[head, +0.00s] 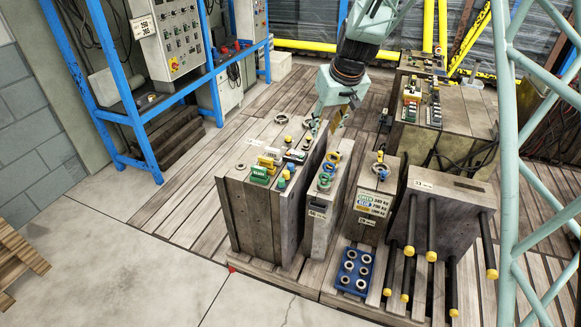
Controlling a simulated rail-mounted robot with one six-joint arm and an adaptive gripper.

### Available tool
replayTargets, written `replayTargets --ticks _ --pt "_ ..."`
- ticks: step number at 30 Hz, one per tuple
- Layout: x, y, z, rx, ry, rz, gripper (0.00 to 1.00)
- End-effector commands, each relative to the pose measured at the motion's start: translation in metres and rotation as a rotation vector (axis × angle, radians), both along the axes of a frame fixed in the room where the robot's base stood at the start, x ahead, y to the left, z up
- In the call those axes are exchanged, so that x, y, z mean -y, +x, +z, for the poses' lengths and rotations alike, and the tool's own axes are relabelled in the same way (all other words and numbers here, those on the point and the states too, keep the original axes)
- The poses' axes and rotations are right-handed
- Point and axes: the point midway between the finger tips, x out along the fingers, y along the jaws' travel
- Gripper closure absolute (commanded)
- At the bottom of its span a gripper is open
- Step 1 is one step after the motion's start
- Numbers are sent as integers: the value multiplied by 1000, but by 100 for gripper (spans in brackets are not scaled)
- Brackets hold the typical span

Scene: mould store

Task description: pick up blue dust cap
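Small blue round pieces show on the mould tops in the head view. Another blue piece (382,173) sits on the mould to the right. A small blue piece (291,167) is among the fittings on the large left mould (238,210). I cannot tell which is the dust cap. My gripper (323,128) points down above the back of the left and middle moulds, apart from these pieces. Its fingers are too small to tell whether they are open or shut.
A blue tray (347,283) with several round holes or rings stands in front. A mould with long black yellow-tipped bars (437,196) stands at right. A pale green lattice post (507,150) rises nearer the camera. A blue-framed bench (148,115) stands left.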

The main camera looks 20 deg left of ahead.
Motion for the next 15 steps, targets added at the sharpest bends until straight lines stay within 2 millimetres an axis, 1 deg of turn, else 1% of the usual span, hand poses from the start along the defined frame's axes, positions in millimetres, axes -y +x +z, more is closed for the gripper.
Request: replayTargets --ticks 1,9,15 --pt "-10 4 -11 -2 -1 10 68" --pt "-58 23 -62 5 -3 58 68" --pt "-87 32 -98 10 -6 90 68"
